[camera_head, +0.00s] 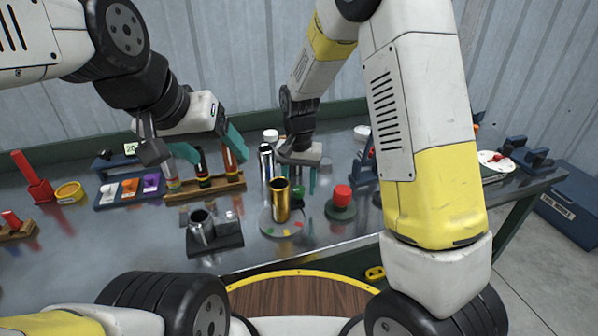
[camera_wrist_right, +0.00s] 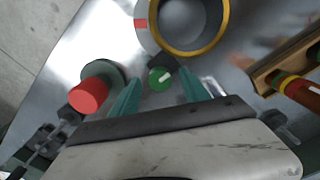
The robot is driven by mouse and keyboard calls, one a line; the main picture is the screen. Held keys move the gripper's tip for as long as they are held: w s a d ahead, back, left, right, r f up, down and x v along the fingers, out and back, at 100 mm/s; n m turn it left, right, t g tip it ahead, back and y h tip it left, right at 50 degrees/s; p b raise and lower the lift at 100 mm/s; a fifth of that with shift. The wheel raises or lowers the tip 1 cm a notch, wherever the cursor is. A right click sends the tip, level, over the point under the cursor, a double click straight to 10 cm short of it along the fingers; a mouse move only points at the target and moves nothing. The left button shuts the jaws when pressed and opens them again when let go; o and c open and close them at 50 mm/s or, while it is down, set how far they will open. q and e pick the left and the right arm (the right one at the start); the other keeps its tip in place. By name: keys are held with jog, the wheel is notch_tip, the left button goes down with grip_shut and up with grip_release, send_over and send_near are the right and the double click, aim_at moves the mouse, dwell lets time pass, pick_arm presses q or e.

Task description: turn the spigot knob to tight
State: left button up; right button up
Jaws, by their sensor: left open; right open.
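The spigot knob (camera_wrist_right: 160,78) is a small round green knob with a white mark, shown in the right wrist view beside a dark fitting. My right gripper (camera_wrist_right: 160,84) is open, with its teal fingers on either side of the knob; I cannot tell whether they touch it. In the head view my right gripper (camera_head: 299,178) points down behind the gold cylinder, and the knob is hidden there. My left gripper (camera_head: 210,150) is open and empty above the wooden rack at the left.
A gold cylinder (camera_head: 281,204) stands on a round disc (camera_head: 268,225) with coloured marks. A red knob (camera_head: 342,194) on a green base is to its right. A silver cylinder (camera_head: 266,160), a dark block (camera_head: 228,243) and a wooden rack (camera_head: 222,188) stand nearby.

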aim_at(299, 189)
notch_tip(299, 189, up, 7)
jog(key=shift+r, duration=0.2)
dwell(0.3)
jog(key=shift+d+r, duration=0.15)
jog(key=shift+r, duration=0.05)
jog(key=s+d+r+n+t+y, duration=0.1)
jog(key=s+d+r, duration=0.2)
jog(key=d+r, duration=0.15)
jog(key=s+d+r+t+y, duration=0.1)
jog(key=s+d+r, duration=0.25)
jog(key=r, duration=0.25)
jog(key=s+d+r+t, duration=0.2)
jog(key=s+d, duration=0.1)
jog(key=s, duration=0.3)
jog(key=s+d+r+n+t, duration=0.1)
jog(key=s+d+r+t, duration=0.1)
jog(key=s, duration=0.5)
jog(key=shift+d+r+n, duration=0.3)
jog(key=shift+d+r, duration=0.15)
dwell(2.3)
